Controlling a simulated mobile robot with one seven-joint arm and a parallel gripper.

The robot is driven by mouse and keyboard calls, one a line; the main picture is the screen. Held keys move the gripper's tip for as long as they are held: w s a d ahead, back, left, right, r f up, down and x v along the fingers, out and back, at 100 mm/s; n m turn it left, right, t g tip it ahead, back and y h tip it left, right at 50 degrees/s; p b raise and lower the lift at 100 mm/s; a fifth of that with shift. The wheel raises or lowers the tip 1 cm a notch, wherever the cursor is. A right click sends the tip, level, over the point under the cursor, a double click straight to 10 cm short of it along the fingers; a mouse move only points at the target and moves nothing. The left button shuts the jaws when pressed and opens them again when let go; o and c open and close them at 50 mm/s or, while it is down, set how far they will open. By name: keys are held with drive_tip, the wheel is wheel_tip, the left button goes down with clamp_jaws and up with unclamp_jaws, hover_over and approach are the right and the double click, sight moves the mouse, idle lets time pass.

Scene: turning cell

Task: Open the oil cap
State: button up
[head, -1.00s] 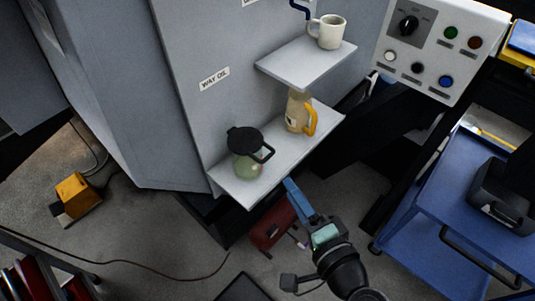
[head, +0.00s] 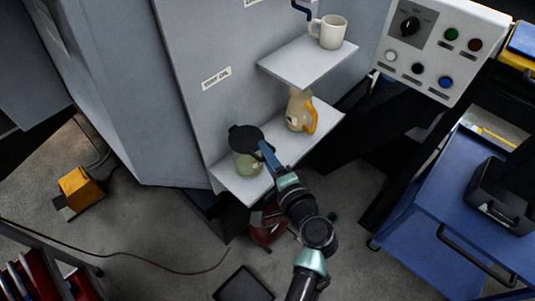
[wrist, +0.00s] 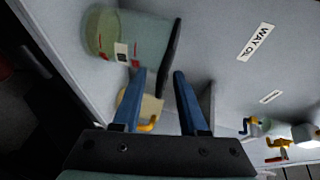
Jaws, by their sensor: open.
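The oil cap (head: 245,138) is a wide black disc. It sits flat on top of a pale green, see-through oil reservoir (head: 247,166) at the left end of the lower shelf, under a WAY OIL label. My gripper (head: 265,149) is at the cap's right edge and covers the place of its loop handle. In the wrist view the cap (wrist: 171,55) shows edge-on as a dark strip between the open blue fingers (wrist: 158,74), nearer the right one. The reservoir (wrist: 125,35) is beyond the left finger. I cannot tell whether a finger touches the cap.
A jug with a yellow handle (head: 298,112) stands right of the reservoir on the lower shelf (head: 242,189). An upper shelf (head: 308,67) above holds a white mug (head: 333,32). A control panel (head: 435,50) and a blue cart (head: 440,210) are at the right.

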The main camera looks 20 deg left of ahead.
clamp_jaws()
drive_tip(key=shift+s+f, duration=0.1)
drive_tip(key=shift+f, duration=0.2)
idle(1.1)
